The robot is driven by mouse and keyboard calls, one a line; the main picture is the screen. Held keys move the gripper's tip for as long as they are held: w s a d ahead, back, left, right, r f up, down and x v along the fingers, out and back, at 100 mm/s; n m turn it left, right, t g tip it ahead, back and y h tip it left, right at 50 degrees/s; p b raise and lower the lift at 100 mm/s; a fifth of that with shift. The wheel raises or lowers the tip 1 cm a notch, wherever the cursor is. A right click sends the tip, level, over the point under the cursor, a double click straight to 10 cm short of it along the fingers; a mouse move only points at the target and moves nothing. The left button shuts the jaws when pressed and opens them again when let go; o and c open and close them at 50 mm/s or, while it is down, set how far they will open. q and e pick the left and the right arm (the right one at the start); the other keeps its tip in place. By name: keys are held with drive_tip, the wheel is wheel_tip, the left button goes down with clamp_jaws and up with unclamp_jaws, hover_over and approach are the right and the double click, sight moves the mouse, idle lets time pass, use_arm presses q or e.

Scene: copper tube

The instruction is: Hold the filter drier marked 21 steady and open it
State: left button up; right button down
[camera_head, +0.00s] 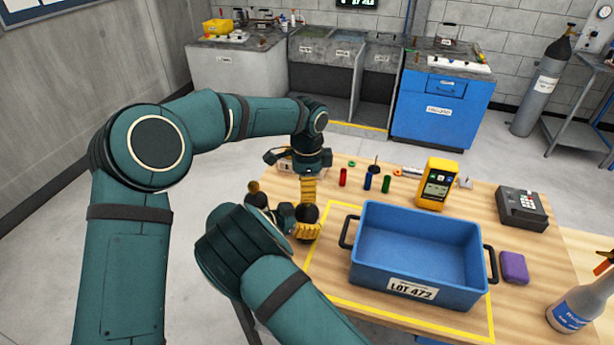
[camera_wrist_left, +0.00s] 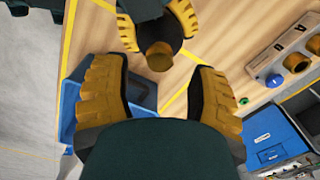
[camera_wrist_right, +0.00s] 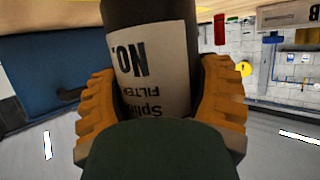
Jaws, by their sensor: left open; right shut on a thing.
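The filter drier (camera_wrist_right: 150,75) is a dark cylinder with a pale label. The label shows upside-down print reading "NO." and "FILTER"; its number is turned out of sight. My right gripper (camera_head: 283,212) is shut around its body and holds it above the table's near left side. In the left wrist view, the drier's round brown end cap (camera_wrist_left: 160,57) faces the camera between the right gripper's yellow pads. My left gripper (camera_wrist_left: 157,75) is open above, pointing down, with the cap between and beyond its fingertips. I cannot tell that it touches the cap.
A blue bin (camera_head: 415,272) marked LOT 472 stands right of the grippers inside yellow tape. Small red, blue and green parts (camera_head: 367,181), a yellow meter (camera_head: 436,184), a dark keypad device (camera_head: 522,208), a purple block (camera_head: 513,267) and a spray bottle (camera_head: 578,306) are on the wooden table.

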use_arm(q)
drive_tip(key=shift+f, duration=1.75)
clamp_jaws()
drive_tip(key=n, duration=0.3)
unclamp_jaws()
drive_tip(key=shift+r, duration=0.15)
